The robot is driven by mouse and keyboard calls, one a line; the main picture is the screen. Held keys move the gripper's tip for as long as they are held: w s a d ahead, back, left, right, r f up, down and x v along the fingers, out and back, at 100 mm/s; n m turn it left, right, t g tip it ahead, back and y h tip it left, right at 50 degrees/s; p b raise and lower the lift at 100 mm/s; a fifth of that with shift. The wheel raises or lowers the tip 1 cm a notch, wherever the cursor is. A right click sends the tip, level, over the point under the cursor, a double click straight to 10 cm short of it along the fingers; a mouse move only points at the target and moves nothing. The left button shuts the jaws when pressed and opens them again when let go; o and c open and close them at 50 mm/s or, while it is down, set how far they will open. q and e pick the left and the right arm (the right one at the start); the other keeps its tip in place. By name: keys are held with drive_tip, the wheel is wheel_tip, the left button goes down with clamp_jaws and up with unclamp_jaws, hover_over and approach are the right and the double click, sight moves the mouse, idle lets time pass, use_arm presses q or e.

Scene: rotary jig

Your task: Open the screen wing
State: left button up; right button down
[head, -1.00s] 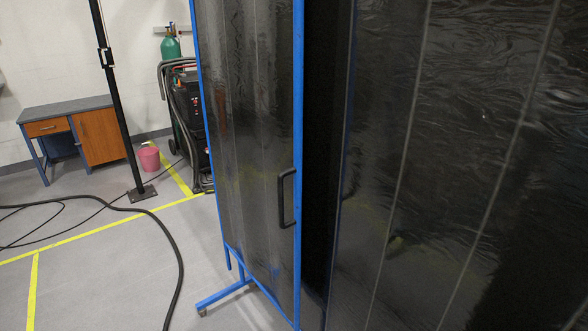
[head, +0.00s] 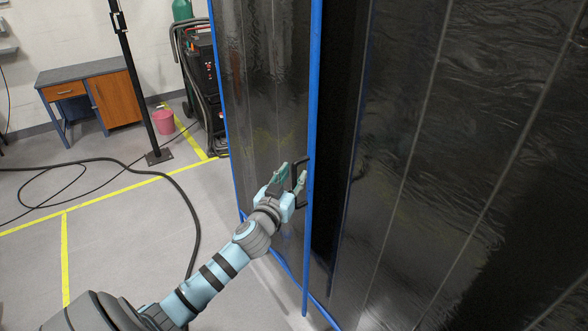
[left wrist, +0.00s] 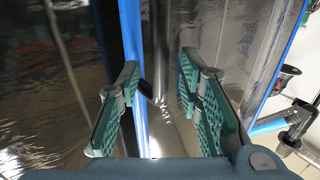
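The screen wing (head: 268,90) is a dark translucent strip panel in a blue frame, with a black handle (head: 300,178) near its right edge post. My left gripper (head: 292,174) is at that handle, fingers apart, one on each side of it. In the left wrist view, the handle (left wrist: 159,50) stands upright between the two open green fingers (left wrist: 158,78), with a gap on both sides. The blue post (left wrist: 131,30) is just left of it, partly behind the left finger. The wing's lower part is partly hidden by my arm. My right gripper is not in view.
Larger dark screen panels (head: 470,150) fill the right side. A black hose (head: 185,200) lies on the floor at left. A black post (head: 135,85), a pink bucket (head: 164,122), a desk (head: 95,95) and a welding machine (head: 203,85) stand behind. Floor at left is mostly open.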

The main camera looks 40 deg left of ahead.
use_arm(q)
drive_tip(key=shift+x, duration=0.8)
clamp_jaws()
